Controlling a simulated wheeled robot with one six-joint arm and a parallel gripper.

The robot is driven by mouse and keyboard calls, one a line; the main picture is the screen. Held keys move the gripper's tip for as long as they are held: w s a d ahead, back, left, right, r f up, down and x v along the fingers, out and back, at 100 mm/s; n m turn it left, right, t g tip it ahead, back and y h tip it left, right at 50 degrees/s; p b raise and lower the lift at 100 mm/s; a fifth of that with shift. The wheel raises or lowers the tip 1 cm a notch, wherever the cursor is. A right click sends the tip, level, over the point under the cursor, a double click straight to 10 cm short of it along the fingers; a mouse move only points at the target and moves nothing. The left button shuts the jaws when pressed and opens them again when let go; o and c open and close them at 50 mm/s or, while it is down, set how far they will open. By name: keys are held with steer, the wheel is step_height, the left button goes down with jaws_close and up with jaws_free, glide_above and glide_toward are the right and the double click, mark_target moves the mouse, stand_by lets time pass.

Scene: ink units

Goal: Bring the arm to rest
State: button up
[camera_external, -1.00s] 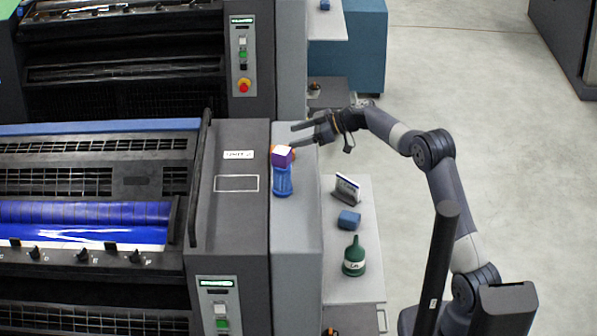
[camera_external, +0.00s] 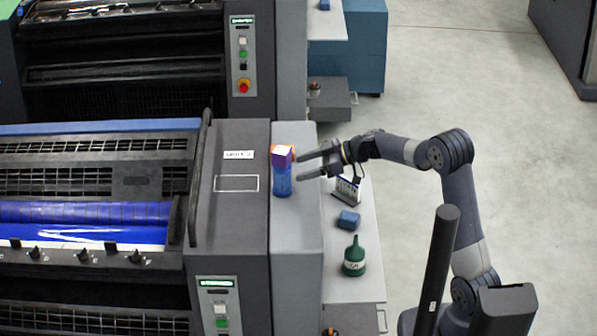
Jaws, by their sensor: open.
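My gripper (camera_external: 306,166) is open and empty, its two fingers pointing left over the light grey ledge of the machine. The fingertips are just to the right of a blue bottle (camera_external: 282,181) with a purple, white and orange top, which stands upright on the ledge. A small gap seems to show between the fingertips and the bottle. My arm reaches in from the right, bent at a raised elbow.
A side shelf (camera_external: 350,281) below my gripper carries a green bottle (camera_external: 354,257), a blue block (camera_external: 348,221) and a small upright card (camera_external: 346,190). The printing unit (camera_external: 238,186) stands left. Open floor (camera_external: 480,80) lies right of the shelf.

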steer(key=shift+n+g, duration=0.4)
steer(key=shift+s+a, duration=0.25)
steer(key=shift+s, duration=0.5)
steer(key=shift+s+a, duration=0.2)
steer(key=shift+s, duration=0.55)
steer(key=shift+s+a, duration=0.25)
steer(key=shift+s, duration=0.5)
